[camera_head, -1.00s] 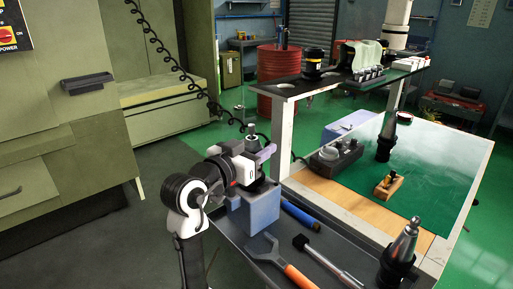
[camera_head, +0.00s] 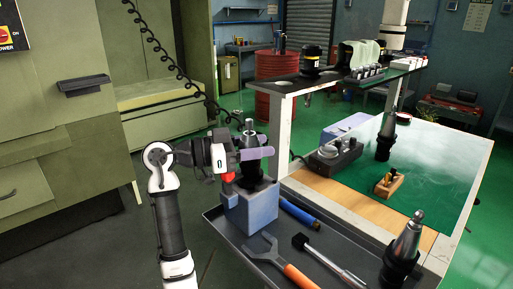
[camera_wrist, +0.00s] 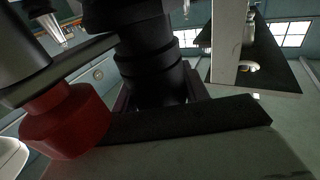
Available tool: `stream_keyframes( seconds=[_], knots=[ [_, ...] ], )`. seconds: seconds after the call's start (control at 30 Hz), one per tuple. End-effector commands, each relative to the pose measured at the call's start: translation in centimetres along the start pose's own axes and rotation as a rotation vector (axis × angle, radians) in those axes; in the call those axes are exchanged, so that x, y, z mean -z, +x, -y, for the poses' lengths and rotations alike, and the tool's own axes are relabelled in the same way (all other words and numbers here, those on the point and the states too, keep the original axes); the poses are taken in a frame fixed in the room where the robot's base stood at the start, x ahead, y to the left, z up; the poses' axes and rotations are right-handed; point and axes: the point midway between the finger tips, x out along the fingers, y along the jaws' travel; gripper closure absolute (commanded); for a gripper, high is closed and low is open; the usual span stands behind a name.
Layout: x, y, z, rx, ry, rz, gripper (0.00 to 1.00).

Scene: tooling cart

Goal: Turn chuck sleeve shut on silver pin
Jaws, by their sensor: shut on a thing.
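The chuck sleeve (camera_head: 249,141) sits upright in a blue-grey block fixture (camera_head: 262,207) on the cart's dark tray, its metal top showing between my fingers. The silver pin (camera_head: 249,123) stands up out of its top. My gripper (camera_head: 256,154) comes in level from the left, its lavender fingers shut around the sleeve. The fingers hide much of the sleeve. The dark body of the tool holder (camera_head: 252,172) shows below the fingers. In the wrist view the black stepped holder (camera_wrist: 150,70) rises close to the camera; the pin is not clearly seen there.
On the tray lie an orange-handled wrench (camera_head: 285,265), a blue cylinder (camera_head: 298,213) and a hammer-like tool (camera_head: 318,254). A tapered holder (camera_head: 403,248) stands at the right. A raised shelf (camera_head: 278,86) is behind. Open floor lies to the left.

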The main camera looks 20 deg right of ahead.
Motion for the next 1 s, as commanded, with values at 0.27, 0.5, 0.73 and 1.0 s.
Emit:
stream_keyframes(
  seconds=[0.27, 0.5, 0.73, 1.0],
  knots=[
    [-0.01, -0.01, -0.14, -0.098, 0.0, 0.001, 0.78],
    [-0.01, -0.02, -0.16, -0.119, 0.0, 0.001, 0.78],
    [-0.01, -0.01, -0.16, -0.119, 0.0, 0.001, 0.78],
    [-0.01, 0.0, -0.17, -0.119, 0.0, 0.001, 0.34]
  ],
)
